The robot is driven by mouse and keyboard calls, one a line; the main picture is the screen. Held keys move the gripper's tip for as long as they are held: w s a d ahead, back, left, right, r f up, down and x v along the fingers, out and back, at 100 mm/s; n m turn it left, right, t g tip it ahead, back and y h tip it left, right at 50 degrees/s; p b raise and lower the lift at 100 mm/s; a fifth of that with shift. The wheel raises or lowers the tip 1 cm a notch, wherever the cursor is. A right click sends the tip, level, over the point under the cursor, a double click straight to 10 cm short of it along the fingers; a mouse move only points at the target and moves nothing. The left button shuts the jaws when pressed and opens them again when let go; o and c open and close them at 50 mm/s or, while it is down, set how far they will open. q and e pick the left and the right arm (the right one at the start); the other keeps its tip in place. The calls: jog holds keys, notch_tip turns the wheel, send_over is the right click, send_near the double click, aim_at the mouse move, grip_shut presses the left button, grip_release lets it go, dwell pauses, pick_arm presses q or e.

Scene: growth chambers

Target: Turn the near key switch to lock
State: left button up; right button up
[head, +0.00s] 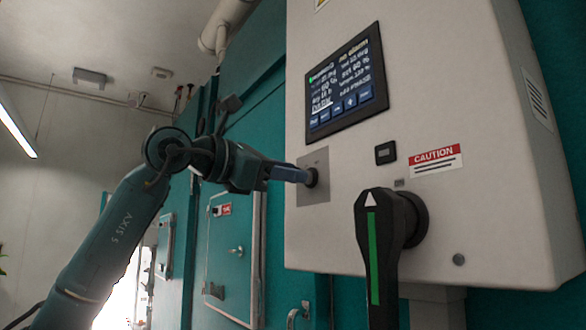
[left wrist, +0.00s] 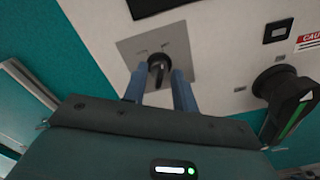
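The key switch (head: 312,177) is a dark round knob on a grey square plate (head: 316,194) at the left of the white control box. In the left wrist view the key switch (left wrist: 158,66) has a dark key part standing out from the plate. My left gripper (head: 290,174) reaches it from the left with blue fingers. In the left wrist view the left gripper (left wrist: 160,84) has one finger on each side of the key, with narrow gaps, so it looks open around it. The exact key angle is hard to read. My right gripper is not in view.
A large black handle with a green stripe (head: 374,255) sticks out to the right of the switch. A screen (head: 346,84), a small black button (head: 385,153) and a caution label (head: 436,161) are on the box. Teal chamber doors (head: 228,250) stand behind.

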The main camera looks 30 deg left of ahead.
pick_arm(q)
jog(key=shift+x, duration=0.75)
jog(key=shift+c, duration=0.3)
grip_shut()
jog(key=shift+n, duration=0.3)
jog(key=n, duration=0.5)
jog(key=shift+a+p, duration=0.1)
jog(key=shift+p, duration=0.2)
jog(key=n, duration=0.6)
jog(key=shift+w+a, duration=0.1)
